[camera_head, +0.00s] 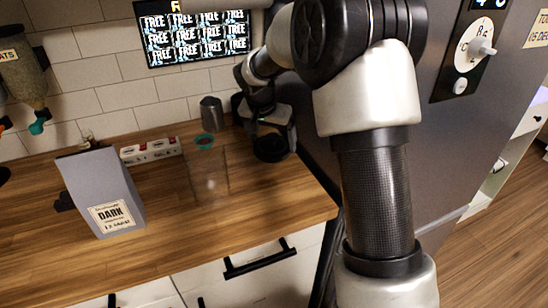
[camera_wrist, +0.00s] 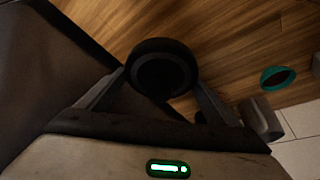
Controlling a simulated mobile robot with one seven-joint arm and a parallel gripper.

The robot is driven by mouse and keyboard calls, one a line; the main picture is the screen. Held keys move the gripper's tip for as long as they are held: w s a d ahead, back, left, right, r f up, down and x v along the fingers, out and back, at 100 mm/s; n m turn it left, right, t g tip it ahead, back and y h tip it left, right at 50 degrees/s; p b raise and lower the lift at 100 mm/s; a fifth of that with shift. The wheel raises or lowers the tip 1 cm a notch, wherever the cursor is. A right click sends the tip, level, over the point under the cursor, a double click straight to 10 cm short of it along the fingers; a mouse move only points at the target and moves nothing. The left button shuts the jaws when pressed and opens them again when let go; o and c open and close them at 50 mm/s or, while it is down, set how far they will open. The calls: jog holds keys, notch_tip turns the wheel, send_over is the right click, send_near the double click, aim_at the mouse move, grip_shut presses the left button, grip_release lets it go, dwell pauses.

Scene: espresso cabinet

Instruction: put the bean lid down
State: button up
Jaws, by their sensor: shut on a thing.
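The bean lid (camera_wrist: 162,72) is a round black disc with a raised rim, between the two fingers of my gripper (camera_wrist: 160,85) in the wrist view. My gripper (camera_head: 272,133) is shut on it. In the head view the dark lid (camera_head: 270,149) shows at the gripper's end, over the right back part of the wooden counter (camera_head: 250,190). I cannot tell whether the lid touches the wood.
A teal-rimmed round item (camera_head: 204,141) and a grey metal cup (camera_head: 211,114) stand left of my gripper. A faint clear container (camera_head: 208,180) seems to stand in front. A grey DARK bag (camera_head: 100,190) and a white box (camera_head: 150,151) are further left. A grey cabinet (camera_head: 450,140) borders the right.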

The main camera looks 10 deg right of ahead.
jog(key=shift+f, duration=2.55)
jog(key=shift+b, duration=0.3)
jog(key=shift+f, duration=0.25)
jog(key=o, duration=1)
jog(key=shift+r, duration=0.1)
